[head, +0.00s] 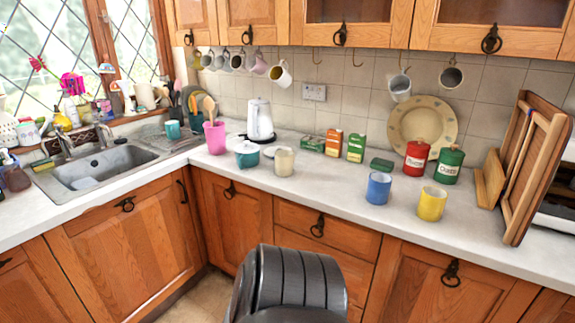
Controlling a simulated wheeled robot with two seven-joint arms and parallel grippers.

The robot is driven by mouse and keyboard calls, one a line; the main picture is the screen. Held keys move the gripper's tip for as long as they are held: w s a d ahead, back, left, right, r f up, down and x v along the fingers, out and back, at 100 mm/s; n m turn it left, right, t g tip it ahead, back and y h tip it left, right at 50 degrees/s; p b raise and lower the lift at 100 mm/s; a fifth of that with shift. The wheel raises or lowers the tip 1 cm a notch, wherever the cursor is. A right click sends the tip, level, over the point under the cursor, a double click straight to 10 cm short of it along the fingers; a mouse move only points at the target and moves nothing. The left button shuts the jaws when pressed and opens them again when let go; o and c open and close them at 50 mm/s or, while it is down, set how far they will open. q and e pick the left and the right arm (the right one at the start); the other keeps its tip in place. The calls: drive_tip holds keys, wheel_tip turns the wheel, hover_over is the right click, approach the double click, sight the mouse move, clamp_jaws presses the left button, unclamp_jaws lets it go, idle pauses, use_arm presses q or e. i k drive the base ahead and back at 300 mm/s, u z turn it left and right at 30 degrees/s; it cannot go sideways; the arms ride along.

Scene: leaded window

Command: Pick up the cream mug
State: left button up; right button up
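A cream mug (285,161) stands upright on the white worktop, right of a teal pot with a white lid (247,154). I cannot make out its handle. A blue mug (378,188) and a yellow mug (432,203) stand farther right, nearer the front edge. Neither of my grippers is in view.
A white kettle (260,121) stands behind the cream mug, and a pink utensil holder (215,137) is to its left. Small boxes (333,142), a red canister (416,158) and a green canister (448,165) are to the right. Mugs hang above. The worktop in front of the cream mug is clear.

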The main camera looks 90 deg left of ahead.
sight(285, 159)
drive_tip(key=u, duration=0.55)
drive_tip(key=i, duration=0.8)
drive_tip(key=u, duration=1.35)
drive_tip(key=i, duration=0.45)
drive_tip(key=u, duration=0.45)
